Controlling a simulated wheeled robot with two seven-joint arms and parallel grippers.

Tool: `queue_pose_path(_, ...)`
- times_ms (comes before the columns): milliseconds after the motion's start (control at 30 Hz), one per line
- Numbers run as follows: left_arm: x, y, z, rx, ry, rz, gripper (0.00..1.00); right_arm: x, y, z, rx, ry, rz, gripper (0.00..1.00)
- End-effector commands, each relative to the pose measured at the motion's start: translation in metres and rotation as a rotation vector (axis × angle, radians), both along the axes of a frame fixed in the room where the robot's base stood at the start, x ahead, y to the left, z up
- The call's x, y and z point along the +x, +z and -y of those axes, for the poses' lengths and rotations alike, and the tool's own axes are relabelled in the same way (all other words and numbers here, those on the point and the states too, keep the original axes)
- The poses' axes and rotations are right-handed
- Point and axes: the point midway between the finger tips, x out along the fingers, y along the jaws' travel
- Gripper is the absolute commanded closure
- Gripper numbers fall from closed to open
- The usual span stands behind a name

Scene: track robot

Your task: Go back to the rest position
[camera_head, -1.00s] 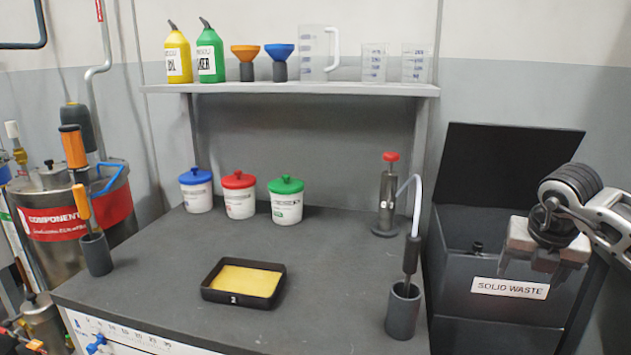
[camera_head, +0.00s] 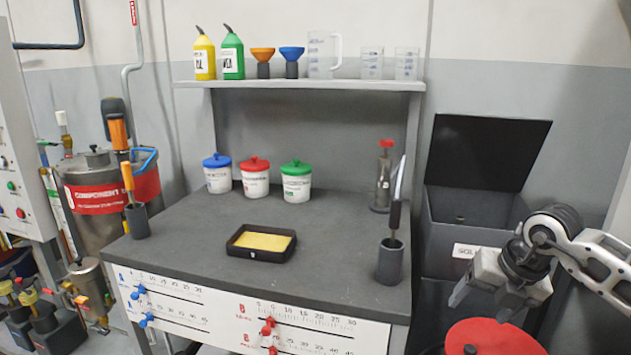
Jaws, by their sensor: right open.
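My right gripper (camera_head: 480,297) shows at the lower right, on the arm that comes in from the right edge. It is open, points down and to the left, and holds nothing that I can see. It hangs in front of the grey solid waste bin (camera_head: 450,225), whose black lid (camera_head: 490,152) stands open, and it covers part of the bin's label. It is apart from the workbench (camera_head: 330,225). My left gripper is not in view.
A black tray with a yellow filling (camera_head: 262,243) and a dark holder (camera_head: 390,262) stand on the bench. Lidded tubs (camera_head: 255,178) stand at its back. A red round lid (camera_head: 490,338) is low, below my right gripper.

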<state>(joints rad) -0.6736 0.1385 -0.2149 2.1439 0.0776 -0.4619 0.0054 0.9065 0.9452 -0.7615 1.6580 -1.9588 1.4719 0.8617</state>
Motion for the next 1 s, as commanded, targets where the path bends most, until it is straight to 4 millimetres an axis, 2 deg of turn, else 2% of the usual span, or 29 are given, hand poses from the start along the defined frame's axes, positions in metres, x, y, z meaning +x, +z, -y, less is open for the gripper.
queue_pose_path(167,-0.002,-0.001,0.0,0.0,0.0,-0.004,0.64,-0.016,-0.027,-0.073,0.237,0.142,-0.012,0.29)
queue_pose_path(267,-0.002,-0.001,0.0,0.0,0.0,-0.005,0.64,-0.036,-0.037,-0.131,0.46,0.222,-0.014,0.29)
queue_pose_path(300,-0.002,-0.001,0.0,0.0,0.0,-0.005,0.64,-0.047,-0.038,-0.158,0.582,0.248,-0.014,0.29)
queue_pose_path(367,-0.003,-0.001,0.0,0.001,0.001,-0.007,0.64,-0.066,-0.033,-0.201,0.805,0.263,-0.008,0.29)
queue_pose_path(400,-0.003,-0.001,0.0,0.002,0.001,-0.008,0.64,-0.079,-0.025,-0.227,0.979,0.243,0.0,0.29)
queue_pose_path(500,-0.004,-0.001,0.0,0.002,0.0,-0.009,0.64,-0.095,0.001,-0.259,1.376,0.076,0.031,0.29)
queue_pose_path(567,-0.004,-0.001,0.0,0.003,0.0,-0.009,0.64,-0.096,0.011,-0.26,1.575,-0.1,0.049,0.29)
queue_pose_path(600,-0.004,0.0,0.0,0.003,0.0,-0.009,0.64,-0.095,0.012,-0.254,1.686,-0.244,0.057,0.29)
queue_pose_path(667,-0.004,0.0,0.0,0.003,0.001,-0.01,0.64,-0.093,0.002,-0.24,1.813,-0.495,0.058,0.29)
queue_pose_path(767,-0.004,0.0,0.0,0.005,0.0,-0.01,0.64,-0.1,-0.04,-0.207,1.906,-0.979,0.022,0.29)
queue_pose_path(800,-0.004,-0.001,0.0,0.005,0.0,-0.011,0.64,-0.109,-0.064,-0.194,1.899,-1.176,-0.008,0.29)
queue_pose_path(900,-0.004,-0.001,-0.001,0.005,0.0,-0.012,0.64,-0.142,-0.118,-0.175,1.82,-1.574,-0.107,0.29)
queue_pose_path(1000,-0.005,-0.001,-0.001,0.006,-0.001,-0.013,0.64,-0.176,-0.154,-0.169,1.716,-1.83,-0.207,0.29)
